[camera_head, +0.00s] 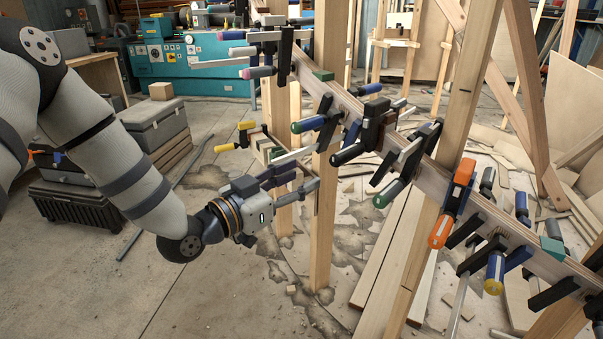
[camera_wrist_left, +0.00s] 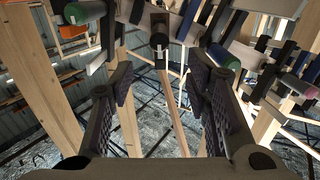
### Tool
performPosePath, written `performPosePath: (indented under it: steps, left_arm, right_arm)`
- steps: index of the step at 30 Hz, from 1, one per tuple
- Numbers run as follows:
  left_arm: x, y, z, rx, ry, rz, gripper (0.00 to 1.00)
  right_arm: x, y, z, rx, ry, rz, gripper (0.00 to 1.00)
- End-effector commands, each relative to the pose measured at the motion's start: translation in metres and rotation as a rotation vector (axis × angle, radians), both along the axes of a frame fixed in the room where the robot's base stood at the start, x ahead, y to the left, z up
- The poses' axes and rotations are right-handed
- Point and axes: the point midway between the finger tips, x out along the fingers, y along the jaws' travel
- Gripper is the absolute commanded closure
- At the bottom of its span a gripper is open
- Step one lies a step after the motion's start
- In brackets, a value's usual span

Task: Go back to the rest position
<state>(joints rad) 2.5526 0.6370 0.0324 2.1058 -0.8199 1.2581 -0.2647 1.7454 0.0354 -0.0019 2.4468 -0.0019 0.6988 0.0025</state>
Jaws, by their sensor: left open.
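My left arm comes in from the left in the head view. Its gripper (camera_head: 300,182) is beside a wooden post, below the curved stringer (camera_head: 345,100) with its row of clamps. In the left wrist view my left gripper (camera_wrist_left: 160,108) is open, with its two dark fingers wide apart and nothing held between them. A black-ended clamp (camera_wrist_left: 159,40) shows beyond the fingers, near the top middle of that view. My right gripper does not show in either view.
An orange clamp (camera_head: 453,203) and several others jut from the stringer. A wooden post (camera_head: 323,220) stands close to my left gripper. Grey toolboxes (camera_head: 155,128) stand behind my left arm. Boards lie on the floor at the right. The floor at the lower left is clear.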

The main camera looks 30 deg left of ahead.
Motion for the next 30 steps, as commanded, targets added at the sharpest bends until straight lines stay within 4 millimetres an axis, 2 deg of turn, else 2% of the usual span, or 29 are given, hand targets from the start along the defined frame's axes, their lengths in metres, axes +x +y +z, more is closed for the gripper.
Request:
performPosePath:
  steps: [1,12,14,17,18,20,21,23,24,26,27,30]
  left_arm:
    - [-0.003,0.001,0.005,-0.001,-0.007,0.001,0.56]
    - [-0.003,0.001,0.000,0.000,0.001,0.000,0.56]
    - [-0.007,-0.003,-0.012,0.002,0.044,-0.002,0.56]
    - [-0.030,-0.016,-0.067,0.005,0.244,0.000,0.56]
    - [-0.048,-0.023,-0.099,0.011,0.363,0.005,0.56]
    - [-0.083,-0.031,-0.147,0.021,0.554,0.020,0.56]
    - [-0.111,-0.035,-0.177,0.030,0.680,0.033,0.56]
    - [-0.158,-0.040,-0.215,0.049,0.864,0.056,0.56]
    - [-0.192,-0.041,-0.236,0.065,0.984,0.073,0.56]
    - [-0.247,-0.041,-0.261,0.093,1.160,0.106,0.56]
    - [-0.283,-0.040,-0.273,0.115,1.271,0.130,0.56]
    - [-0.365,-0.035,-0.288,0.173,1.510,0.192,0.56]
  right_arm:
    - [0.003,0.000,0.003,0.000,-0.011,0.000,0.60]
    - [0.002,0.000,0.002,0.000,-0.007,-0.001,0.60]
    - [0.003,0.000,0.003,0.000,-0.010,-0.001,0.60]
    - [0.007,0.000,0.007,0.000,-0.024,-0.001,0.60]
    - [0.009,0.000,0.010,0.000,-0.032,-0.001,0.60]
    - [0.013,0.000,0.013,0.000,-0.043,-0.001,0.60]
    - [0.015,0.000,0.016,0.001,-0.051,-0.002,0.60]
    - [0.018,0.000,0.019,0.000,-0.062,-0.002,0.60]
    - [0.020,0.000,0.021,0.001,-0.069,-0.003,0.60]
    - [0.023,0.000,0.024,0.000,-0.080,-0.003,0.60]
    - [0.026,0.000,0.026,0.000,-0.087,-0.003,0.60]
    - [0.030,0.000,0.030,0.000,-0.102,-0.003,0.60]
